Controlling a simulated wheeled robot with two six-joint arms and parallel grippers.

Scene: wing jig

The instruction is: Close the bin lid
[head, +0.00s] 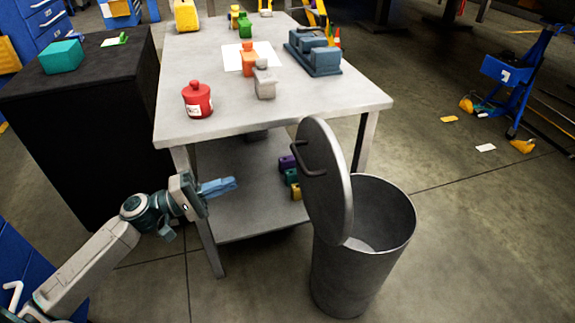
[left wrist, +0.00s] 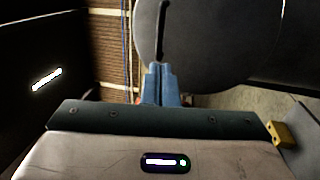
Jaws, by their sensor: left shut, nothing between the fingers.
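A grey metal bin (head: 352,277) stands on the floor in front of the table. Its round lid (head: 328,190) stands up on the left side of the rim, open, with a dark curved handle (head: 308,166) on its left-facing side. Part of the bin's inside shows. My left gripper (head: 234,184) is shut and empty, left of the lid and apart from it in the head view. In the left wrist view the blue fingers (left wrist: 161,68) point toward the lid (left wrist: 215,50), with the handle (left wrist: 161,22) straight ahead. My right gripper is not in view.
A metal table (head: 215,70) with a lower shelf (head: 235,205) stands behind the bin. It holds a red canister (head: 197,99), bottles and a blue-grey machine (head: 313,52). A black cabinet (head: 95,130) stands at left. The floor right of the bin is mostly clear.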

